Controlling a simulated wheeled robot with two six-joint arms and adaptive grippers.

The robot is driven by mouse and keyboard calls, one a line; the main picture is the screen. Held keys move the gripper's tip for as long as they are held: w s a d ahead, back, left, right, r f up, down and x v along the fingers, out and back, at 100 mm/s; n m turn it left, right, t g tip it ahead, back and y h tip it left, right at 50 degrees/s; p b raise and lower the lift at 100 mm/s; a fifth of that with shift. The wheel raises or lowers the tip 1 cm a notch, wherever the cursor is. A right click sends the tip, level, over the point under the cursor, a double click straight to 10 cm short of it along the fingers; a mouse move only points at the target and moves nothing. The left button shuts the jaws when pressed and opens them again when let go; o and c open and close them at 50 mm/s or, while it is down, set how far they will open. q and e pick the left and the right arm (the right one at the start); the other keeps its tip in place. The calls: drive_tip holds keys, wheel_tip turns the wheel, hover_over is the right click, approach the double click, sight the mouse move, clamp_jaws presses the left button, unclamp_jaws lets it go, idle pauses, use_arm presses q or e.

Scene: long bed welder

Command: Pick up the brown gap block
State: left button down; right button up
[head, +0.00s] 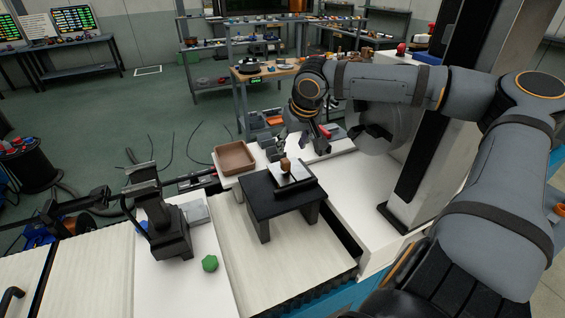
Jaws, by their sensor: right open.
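The brown gap block (286,164) is small and stands upright on a pale plate (296,177) on top of a black stand (258,202). My right gripper (319,146) hangs from the arm that reaches in from the right. It is open, above and to the right of the block in the picture, and apart from it. Its fingertips are small and dark here, and nothing shows between them. My left gripper is not in view.
A brown tray (233,158) lies behind and left of the stand. A black upright device (162,225) and a green knob-like piece (209,263) are at the left front. A grey column (435,130) rises on the right. The pale bed front of the stand is clear.

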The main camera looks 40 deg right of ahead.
sight(286, 161)
drive_tip(key=x, duration=0.2)
drive_tip(key=shift+d+f, duration=0.1)
drive_tip(key=shift+f, duration=0.35)
drive_tip(key=shift+w+f, duration=0.65)
drive_tip(key=shift+w, duration=0.1)
drive_tip(key=shift+d+f+p, duration=0.1)
drive_tip(key=shift+f+p, duration=0.25)
drive_tip(key=shift+f, duration=0.05)
drive_tip(key=x, duration=0.3)
drive_tip(key=shift+s+f, duration=0.1)
drive_tip(key=shift+f, duration=0.15)
drive_tip(key=shift+w+f, duration=0.3)
drive_tip(key=shift+f, duration=0.05)
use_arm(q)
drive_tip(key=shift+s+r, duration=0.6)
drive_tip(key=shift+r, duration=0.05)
use_arm(e)
drive_tip(key=shift+s, duration=0.1)
drive_tip(key=shift+c, duration=0.3)
drive_tip(key=shift+r, duration=0.1)
drive_tip(key=shift+c, duration=1.2)
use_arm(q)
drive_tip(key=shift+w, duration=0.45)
use_arm(e)
clamp_jaws()
